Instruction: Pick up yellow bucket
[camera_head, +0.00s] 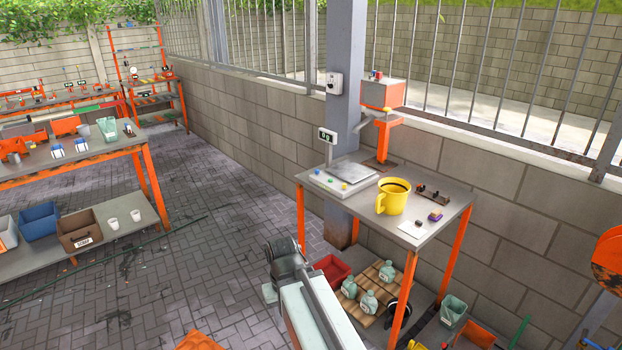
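The yellow bucket (392,198) stands upright on a small grey-topped table (440,221) with orange legs, right of centre. It has a handle on its left side and looks dark inside. My arm reaches up from the bottom edge in the middle, with its dark end part (284,254) left of the table and lower than its top in the picture. The arm is apart from the bucket. I cannot make out the gripper's fingers.
A flat scale (353,171) with a display lies left of the bucket. A small dark-topped block (435,215) and a dark rail (434,195) are to its right. A grey post (344,100) and block wall stand behind.

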